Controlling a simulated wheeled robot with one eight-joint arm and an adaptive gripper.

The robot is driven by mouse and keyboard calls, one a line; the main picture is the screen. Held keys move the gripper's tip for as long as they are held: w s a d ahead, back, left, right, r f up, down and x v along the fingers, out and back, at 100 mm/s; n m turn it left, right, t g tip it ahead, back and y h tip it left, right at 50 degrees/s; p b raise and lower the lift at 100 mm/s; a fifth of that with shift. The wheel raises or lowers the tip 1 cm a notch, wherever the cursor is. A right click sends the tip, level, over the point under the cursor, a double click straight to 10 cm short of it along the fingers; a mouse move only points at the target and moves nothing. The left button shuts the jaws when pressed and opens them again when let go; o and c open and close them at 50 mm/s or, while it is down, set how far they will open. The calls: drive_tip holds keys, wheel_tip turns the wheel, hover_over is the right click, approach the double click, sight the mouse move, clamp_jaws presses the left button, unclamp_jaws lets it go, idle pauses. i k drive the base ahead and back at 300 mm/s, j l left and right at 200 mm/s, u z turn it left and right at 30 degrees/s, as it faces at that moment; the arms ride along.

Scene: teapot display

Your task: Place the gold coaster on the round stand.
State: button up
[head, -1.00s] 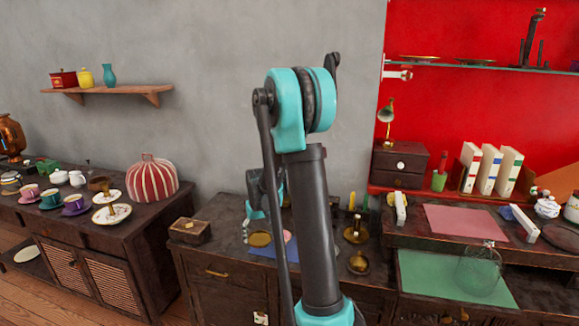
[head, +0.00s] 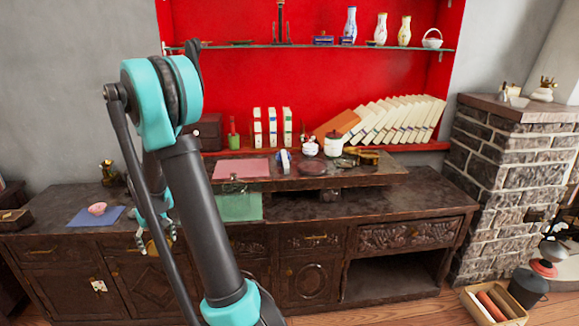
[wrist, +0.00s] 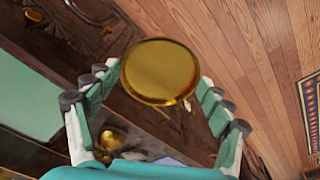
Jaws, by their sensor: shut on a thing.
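The gold coaster (wrist: 160,72) is a round, shiny disc. My gripper (wrist: 158,80) is shut on it, with a finger at each side of its edge in the wrist view. In the head view the coaster (head: 154,247) shows small below my gripper (head: 157,238), in front of the dark cabinet and right of the blue sheet, partly hidden by my arm. A dark, round, flat piece (head: 313,169) on the raised shelf of the counter looks like the round stand. It lies right of a pink sheet, with nothing visible on top, well right of my gripper.
A small white pot (head: 310,148) and a lidded jar (head: 333,144) stand just behind the round piece. A white upright object (head: 284,162) is to its left and a brass object (head: 366,156) to its right. A pink bowl (head: 97,209) sits on the blue sheet (head: 82,217).

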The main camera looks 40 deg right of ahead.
sight(313, 165)
drive_tip(key=k+l+z, duration=0.1)
drive_tip(key=l, duration=0.3)
drive_tip(key=k+l+z, duration=0.1)
drive_tip(key=l, duration=0.3)
drive_tip(key=k+l+z, duration=0.1)
drive_tip(key=l, duration=0.3)
drive_tip(key=k+l, duration=0.2)
drive_tip(key=l, duration=0.2)
drive_tip(key=k+l+z, duration=0.15)
drive_tip(key=l, duration=0.3)
drive_tip(key=i+j, duration=0.05)
